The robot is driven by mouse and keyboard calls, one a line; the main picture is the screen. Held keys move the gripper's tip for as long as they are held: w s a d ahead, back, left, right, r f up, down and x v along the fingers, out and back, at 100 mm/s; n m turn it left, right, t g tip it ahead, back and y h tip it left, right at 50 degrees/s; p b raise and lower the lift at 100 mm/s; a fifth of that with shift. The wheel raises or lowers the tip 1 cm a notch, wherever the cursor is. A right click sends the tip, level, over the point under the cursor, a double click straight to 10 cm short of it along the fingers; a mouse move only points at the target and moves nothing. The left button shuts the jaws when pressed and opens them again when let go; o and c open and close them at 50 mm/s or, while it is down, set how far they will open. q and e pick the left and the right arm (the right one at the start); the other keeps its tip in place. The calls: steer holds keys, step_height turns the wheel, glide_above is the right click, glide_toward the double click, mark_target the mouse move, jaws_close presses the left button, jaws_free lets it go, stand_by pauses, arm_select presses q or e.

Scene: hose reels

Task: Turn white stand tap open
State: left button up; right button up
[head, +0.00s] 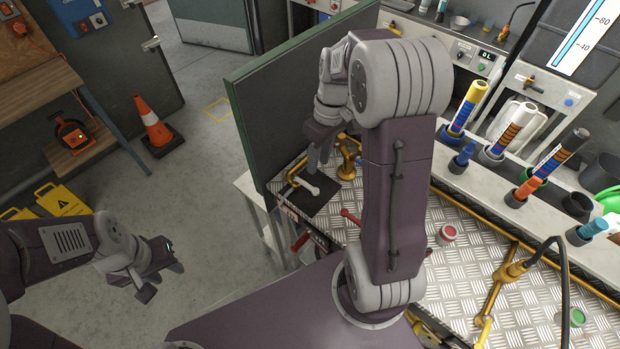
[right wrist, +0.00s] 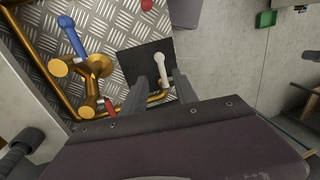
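The white tap handle (head: 303,184) stands over a black plate at the left end of the metal work surface. In the right wrist view the white handle (right wrist: 151,67) points up and slightly left from a brass pipe, near my fingertips. My right gripper (head: 318,160) is above the plate, partly hidden by its own arm. In the right wrist view its two fingers (right wrist: 162,86) are apart, with the lower handle seen between them. I cannot tell whether they touch it. My left gripper (head: 160,275) is open and empty over the floor at the left.
A brass valve (right wrist: 97,70) with a blue handle (right wrist: 72,36) and a red handle (right wrist: 110,107) is close to my right gripper. A dark green-edged panel (head: 285,85) rises behind the plate. Brass piping (head: 500,280) runs along the right. Floor by my left gripper is clear.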

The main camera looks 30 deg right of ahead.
mark_target(312, 187)
steer(key=f, duration=0.2)
steer(key=a+f, duration=0.1)
steer(key=f, duration=0.4)
steer(key=shift+s+a+f, duration=0.1)
steer(key=shift+a+f, duration=0.2)
steer(key=shift+f, duration=0.05)
steer(key=shift+s+f, duration=0.15)
steer(key=shift+f, duration=0.4)
steer(key=shift+a, duration=0.1)
jaws_close()
stand_by(0.3)
